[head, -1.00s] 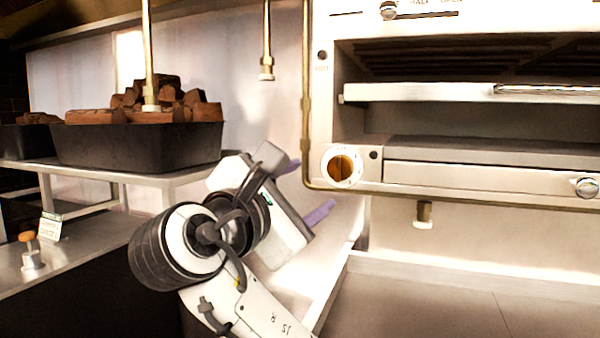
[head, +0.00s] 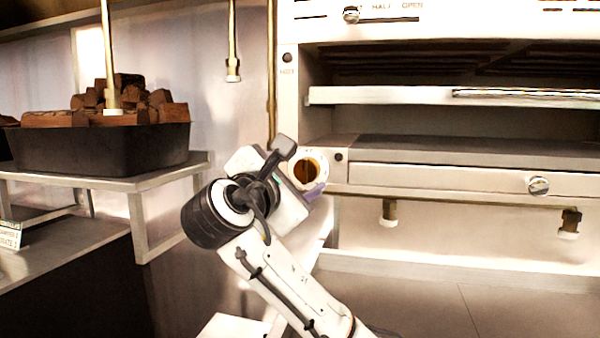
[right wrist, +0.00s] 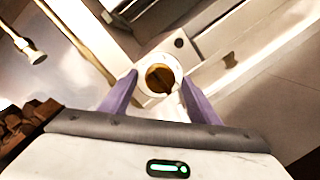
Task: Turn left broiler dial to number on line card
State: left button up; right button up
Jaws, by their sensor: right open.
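The left broiler dial (head: 306,171) is a brown-orange knob in a white ring at the broiler's lower left corner. It also shows in the right wrist view (right wrist: 160,78). My right gripper (right wrist: 158,90) is open, with one purple finger to each side of the dial; I cannot tell whether they touch it. In the head view, the right gripper (head: 312,191) partly overlaps the dial's lower edge. A small card (head: 10,236) with a green top stands at the left edge, cut off; its lettering is too small to read surely. My left gripper is not in view.
The broiler (head: 430,178) has another knob (head: 538,184) on its drawer front and one (head: 351,15) at the top. A black bin (head: 100,150) of brown blocks stands on a shelf at left. Pipes hang nearby. The counter (head: 430,290) below is clear.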

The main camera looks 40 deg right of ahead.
jog(key=c, duration=1.1)
jog(key=shift+o, duration=0.2)
jog(key=shift+m, duration=0.3)
jog(key=m, duration=0.4)
jog(key=shift+a+y+p, duration=0.1)
jog(key=shift+y+p, duration=0.2)
jog(key=m, duration=0.5)
jog(key=shift+y, duration=0.4)
jog(key=m, duration=0.4)
jog(key=shift+s+m+t+y, duration=0.15)
jog(key=shift+m+t+y, duration=0.15)
jog(key=shift+m, duration=0.1)
jog(key=m, duration=0.3)
jog(key=shift+d+m+t+y, duration=0.2)
jog(key=shift+m+t+y, duration=0.1)
jog(key=shift+t, duration=0.1)
jog(key=shift+r, duration=0.1)
